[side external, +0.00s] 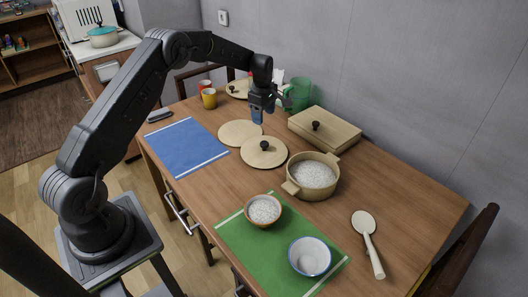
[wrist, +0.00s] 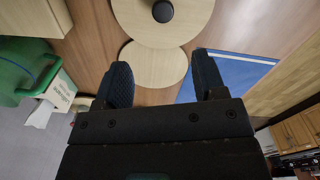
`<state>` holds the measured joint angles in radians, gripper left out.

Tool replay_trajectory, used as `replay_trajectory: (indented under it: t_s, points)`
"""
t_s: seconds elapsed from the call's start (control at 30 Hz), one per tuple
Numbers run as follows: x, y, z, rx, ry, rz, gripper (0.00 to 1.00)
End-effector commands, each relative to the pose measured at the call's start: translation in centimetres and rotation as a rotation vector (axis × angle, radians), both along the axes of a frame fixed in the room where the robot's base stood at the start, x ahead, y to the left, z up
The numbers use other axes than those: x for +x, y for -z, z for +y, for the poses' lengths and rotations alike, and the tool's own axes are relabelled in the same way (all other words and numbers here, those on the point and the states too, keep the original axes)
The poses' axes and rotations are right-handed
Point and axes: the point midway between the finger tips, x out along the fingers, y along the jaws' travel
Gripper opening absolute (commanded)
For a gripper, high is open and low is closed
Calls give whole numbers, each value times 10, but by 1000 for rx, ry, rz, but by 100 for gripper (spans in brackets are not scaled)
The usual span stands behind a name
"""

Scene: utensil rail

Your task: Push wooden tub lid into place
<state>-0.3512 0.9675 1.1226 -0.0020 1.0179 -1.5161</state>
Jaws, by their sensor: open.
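A round wooden tub (side external: 297,188) with two handles holds white rice and stands open on the table. A round wooden lid (side external: 250,158) with a black knob lies to its left, overlapping a plain round wooden disc (side external: 236,131). In the wrist view the lid (wrist: 190,22) is at the top edge, with the disc (wrist: 155,65) below it. My gripper (side external: 258,115) is above the table near the disc, apart from the lid. The wrist view shows my gripper (wrist: 162,75) open, with nothing between the fingers.
A rectangular wooden box (side external: 340,130) with a knobbed lid stands behind the tub. Rice bowl (side external: 264,224) and white bowl (side external: 310,257) sit on a green mat (side external: 243,240). A rice paddle (side external: 370,245) lies right. The blue mat (side external: 185,145) is bare. Cups (side external: 209,99) stand far left.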

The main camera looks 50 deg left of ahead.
Motion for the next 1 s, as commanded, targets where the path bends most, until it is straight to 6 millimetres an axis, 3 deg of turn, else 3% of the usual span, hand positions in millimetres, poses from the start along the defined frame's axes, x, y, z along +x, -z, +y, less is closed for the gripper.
replay_trajectory:
  t_s: [0.4,0.67,1.0]
  points:
    - [2,72,0,-1,-2,3,64]
    - [1,91,0,-1,-1,2,64]
    - [-1,134,0,-1,-1,2,64]
